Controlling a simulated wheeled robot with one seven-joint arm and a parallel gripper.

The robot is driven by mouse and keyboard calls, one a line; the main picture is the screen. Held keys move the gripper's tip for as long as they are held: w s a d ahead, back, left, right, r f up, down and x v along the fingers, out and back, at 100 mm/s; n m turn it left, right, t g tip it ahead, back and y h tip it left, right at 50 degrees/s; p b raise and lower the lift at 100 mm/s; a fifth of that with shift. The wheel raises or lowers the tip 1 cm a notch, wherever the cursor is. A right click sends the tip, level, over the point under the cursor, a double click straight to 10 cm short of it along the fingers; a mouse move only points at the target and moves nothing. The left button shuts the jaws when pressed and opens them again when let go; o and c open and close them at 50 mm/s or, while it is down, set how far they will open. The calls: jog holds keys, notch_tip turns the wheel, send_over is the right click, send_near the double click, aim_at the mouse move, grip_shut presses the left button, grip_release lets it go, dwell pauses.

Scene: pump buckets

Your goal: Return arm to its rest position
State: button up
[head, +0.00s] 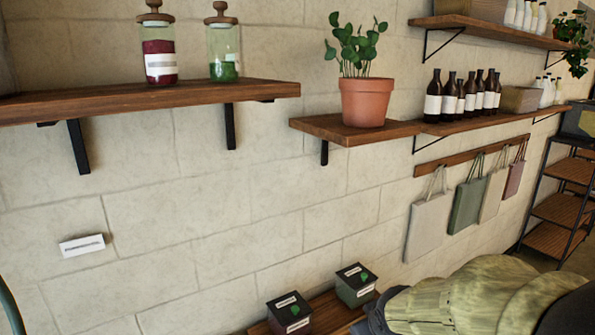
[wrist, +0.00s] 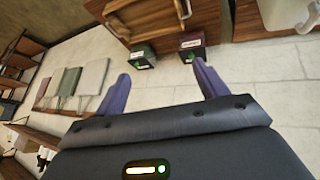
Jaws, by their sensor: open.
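My gripper (wrist: 162,68) shows in the wrist view with its two purple fingers spread wide and nothing between them. Beyond the fingers, apart from them, are a dark green box (wrist: 143,58) and a dark red box (wrist: 191,48). In the head view, the dark red box (head: 290,313) and the dark green box (head: 355,286) stand side by side on a low wooden shelf. My arm (head: 465,299), with pale olive rounded links, fills the lower right of the head view. My gripper's fingers cannot be made out there.
A wooden shelf (head: 215,93) with two jars juts from the wall at upper left. A potted plant (head: 366,101) and several dark bottles (head: 451,97) stand on shelves further right. Bags (head: 429,226) hang below. A shelving rack (head: 560,208) stands at far right.

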jog(key=s+f+m+g, duration=0.4)
jog(key=s+f, duration=0.2)
jog(key=s, duration=0.4)
jog(key=shift+f, duration=0.3)
